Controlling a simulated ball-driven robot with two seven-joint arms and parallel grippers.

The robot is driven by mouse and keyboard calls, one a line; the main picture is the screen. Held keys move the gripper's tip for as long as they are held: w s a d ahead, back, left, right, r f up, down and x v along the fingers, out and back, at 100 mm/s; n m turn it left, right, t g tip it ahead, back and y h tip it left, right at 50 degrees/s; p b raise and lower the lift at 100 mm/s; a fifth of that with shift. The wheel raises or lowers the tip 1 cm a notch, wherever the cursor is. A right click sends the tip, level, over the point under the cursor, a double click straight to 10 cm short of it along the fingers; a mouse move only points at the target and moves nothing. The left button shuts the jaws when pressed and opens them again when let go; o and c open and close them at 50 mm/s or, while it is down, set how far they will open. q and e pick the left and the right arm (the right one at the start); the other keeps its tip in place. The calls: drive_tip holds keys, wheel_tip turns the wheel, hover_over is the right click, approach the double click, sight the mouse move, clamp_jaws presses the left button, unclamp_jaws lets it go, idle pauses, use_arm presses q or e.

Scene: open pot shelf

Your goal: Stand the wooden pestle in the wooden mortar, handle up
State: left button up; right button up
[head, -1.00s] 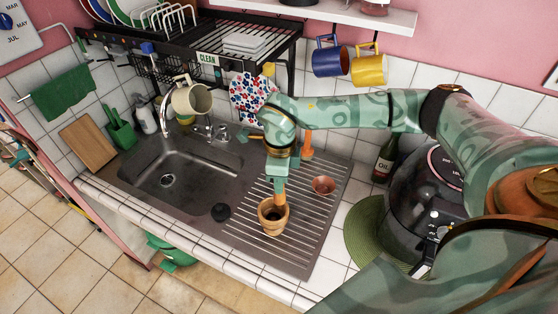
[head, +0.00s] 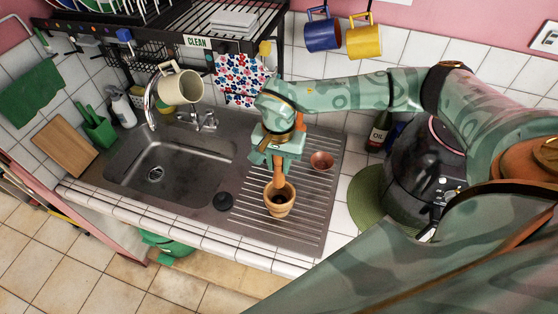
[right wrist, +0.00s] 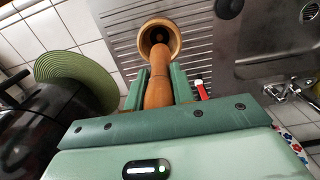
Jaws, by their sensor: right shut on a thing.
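The wooden mortar (head: 281,207) stands upright on the ribbed drainboard right of the sink, its dark opening facing up. It also shows at the top of the right wrist view (right wrist: 176,38). My right gripper (head: 277,165) is above the mortar's far side, shut on the wooden pestle (head: 279,178). In the right wrist view the pestle (right wrist: 158,85) lies between the fingers, its far end overlapping the mortar's mouth. In the head view the pestle points down at the far rim. I cannot tell whether its tip is inside the mortar. My left gripper is out of view.
A black stopper (head: 223,201) lies to the left, beside the sink (head: 165,172). A dark cooker (head: 418,175), a green round mat (head: 367,200) and an oil bottle (head: 379,134) stand further right.

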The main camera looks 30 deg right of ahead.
sight(279, 180)
drive_tip(key=shift+f+b, duration=0.35)
drive_tip(key=shift+f, duration=0.25)
drive_tip(key=shift+s+f+b, duration=0.1)
drive_tip(key=shift+f+b, duration=0.7)
drive_tip(key=shift+f, duration=0.05)
drive_tip(key=shift+f+b, duration=0.95)
drive_tip(key=shift+f, duration=0.8)
drive_tip(key=shift+f, duration=0.55)
drive_tip(key=o, duration=1.1)
drive_tip(key=shift+c, duration=0.2)
